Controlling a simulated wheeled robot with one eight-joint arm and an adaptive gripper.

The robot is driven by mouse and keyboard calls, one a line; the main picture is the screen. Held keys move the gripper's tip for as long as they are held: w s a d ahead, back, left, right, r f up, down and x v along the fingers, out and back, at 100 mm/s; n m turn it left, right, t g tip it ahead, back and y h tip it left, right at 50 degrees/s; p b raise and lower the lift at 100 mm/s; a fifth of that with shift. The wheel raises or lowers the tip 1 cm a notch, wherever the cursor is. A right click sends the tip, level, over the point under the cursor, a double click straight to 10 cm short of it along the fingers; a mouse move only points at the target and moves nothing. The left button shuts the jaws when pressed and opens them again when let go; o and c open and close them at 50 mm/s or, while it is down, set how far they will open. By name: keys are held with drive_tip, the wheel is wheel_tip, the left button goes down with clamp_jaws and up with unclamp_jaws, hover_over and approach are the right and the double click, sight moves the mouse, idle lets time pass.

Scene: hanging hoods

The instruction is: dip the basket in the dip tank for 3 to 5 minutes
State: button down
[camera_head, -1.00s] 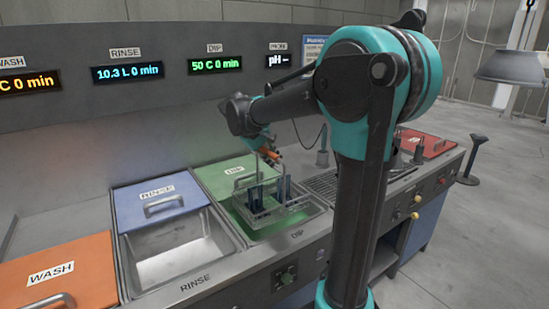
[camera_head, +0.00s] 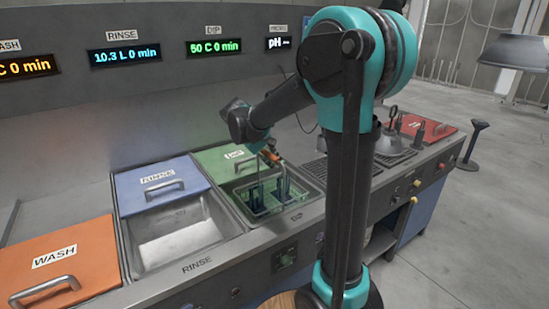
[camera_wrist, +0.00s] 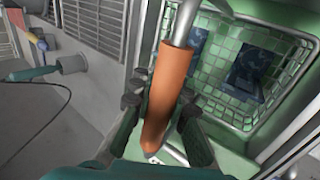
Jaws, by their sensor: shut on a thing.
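My gripper (camera_head: 270,156) is shut on the orange handle (camera_wrist: 162,100) of the wire basket (camera_head: 262,208). The handle stands between my fingers (camera_wrist: 160,108) in the wrist view. The basket sits down inside the dip tank (camera_head: 318,187), its rim near the tank's rim. Dark blue pieces (camera_head: 283,190) stand in it. In the wrist view the basket's mesh (camera_wrist: 205,72) looks green all over; the liquid level cannot be made out. The dip tank's green lid (camera_head: 215,163) is slid back. The DIP display (camera_head: 213,47) reads 50 C 0 min.
Left of the dip tank is the open rinse tank (camera_head: 180,247) with its blue lid (camera_head: 135,190) back. The orange WASH lid (camera_head: 75,265) is farther left. A drain grate (camera_head: 318,168) and a red lid (camera_head: 432,131) lie to the right.

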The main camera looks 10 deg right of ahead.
approach(274, 200)
drive_tip(key=shift+w+d+f, duration=0.3)
drive_tip(key=shift+d+f, duration=0.25)
drive_tip(key=shift+d, duration=0.35)
drive_tip(key=shift+w+d+f, duration=0.3)
drive_tip(key=shift+d+f, duration=0.25)
drive_tip(key=shift+d, duration=0.35)
drive_tip(key=shift+w+d+f, duration=0.3)
drive_tip(key=shift+d+f, duration=0.25)
drive_tip(key=shift+d, duration=0.35)
idle(1.6)
wheel_tip(274, 200, up, 22)
drive_tip(key=shift+r, duration=0.2)
idle(1.6)
idle(0.5)
